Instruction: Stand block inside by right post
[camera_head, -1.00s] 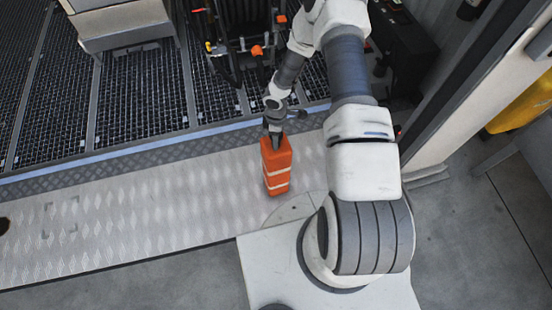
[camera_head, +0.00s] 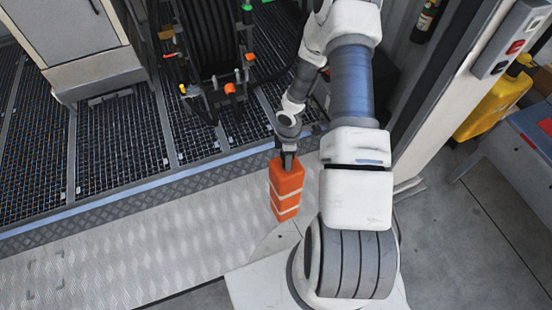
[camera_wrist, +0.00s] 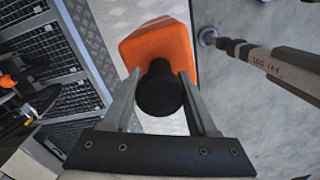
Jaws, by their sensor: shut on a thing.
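The orange block (camera_head: 286,190) with pale bands hangs upright, slightly tilted, from my gripper (camera_head: 287,150) in the head view. It is over the metal threshold plate, in front of the blue-edged sill. In the wrist view my gripper (camera_wrist: 160,88) is shut on the block's black knob, with the orange body (camera_wrist: 158,45) beyond it. The right post (camera_head: 440,100) is the pale upright at the right of the opening, to the right of my arm. Its foot is partly hidden by my arm.
A hose reel (camera_head: 212,40) and a grey cabinet (camera_head: 78,40) stand inside on the grated floor (camera_head: 110,145). A yellow container (camera_head: 492,108) and a blue-topped cart (camera_head: 530,125) are outside at right. The patterned plate (camera_head: 130,240) is clear at left.

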